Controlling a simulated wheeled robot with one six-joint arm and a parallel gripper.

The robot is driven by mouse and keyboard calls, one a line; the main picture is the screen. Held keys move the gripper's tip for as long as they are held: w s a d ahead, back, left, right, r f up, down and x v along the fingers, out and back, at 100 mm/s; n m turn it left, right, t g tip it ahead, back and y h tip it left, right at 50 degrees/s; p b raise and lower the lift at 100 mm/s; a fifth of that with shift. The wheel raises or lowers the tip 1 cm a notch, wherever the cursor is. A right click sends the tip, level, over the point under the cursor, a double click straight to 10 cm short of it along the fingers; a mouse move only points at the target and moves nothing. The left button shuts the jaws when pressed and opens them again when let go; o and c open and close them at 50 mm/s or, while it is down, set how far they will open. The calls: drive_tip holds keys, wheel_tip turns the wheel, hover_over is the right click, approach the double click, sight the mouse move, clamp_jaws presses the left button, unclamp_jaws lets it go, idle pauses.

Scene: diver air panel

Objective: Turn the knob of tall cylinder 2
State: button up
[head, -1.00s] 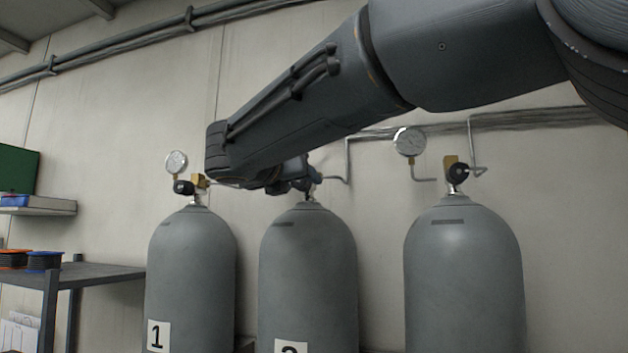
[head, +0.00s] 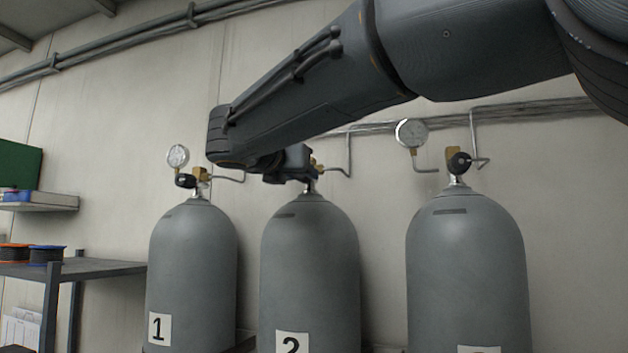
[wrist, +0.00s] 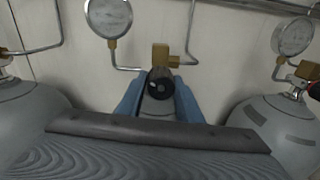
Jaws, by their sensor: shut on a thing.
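Tall cylinder 2 (head: 310,250) is a grey tank with a rounded shoulder and a white label "2", in the middle of the head view. Its black round knob (wrist: 160,80) sits in front of a brass valve (wrist: 165,56) in the wrist view. My gripper (wrist: 158,92) has its two blue fingers on either side of the knob and is shut on it. In the head view my gripper (head: 290,165) is at the valve on top of cylinder 2 and hides the knob. How far the knob is turned cannot be told.
Cylinder 1 (head: 192,270) stands left and another cylinder (head: 465,265) stands right, both with knobs and gauges. A gauge (wrist: 108,16) is up and left of my gripper in the wrist view. Thin pipes run along the wall. A dark shelf (head: 100,270) is at far left.

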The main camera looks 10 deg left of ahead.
drive_tip(key=m+b, duration=0.3)
drive_tip(key=m, duration=0.1)
drive_tip(key=shift+f+m, duration=0.1)
drive_tip(key=shift+m, duration=0.2)
drive_tip(key=m+b, duration=0.3)
drive_tip(key=shift+m, duration=0.3)
drive_tip(key=m+y+b, duration=0.1)
drive_tip(key=m+b, duration=0.4)
drive_tip(key=m, duration=0.2)
drive_tip(key=m+b, duration=0.5)
drive_tip(key=m, duration=0.2)
drive_tip(key=m+b, duration=0.2)
drive_tip(key=m, duration=0.1)
drive_tip(key=shift+d, duration=0.1)
drive_tip(key=shift+m+y+b, duration=0.3)
drive_tip(key=shift+m+b, duration=0.8)
drive_tip(key=shift+m, duration=0.7)
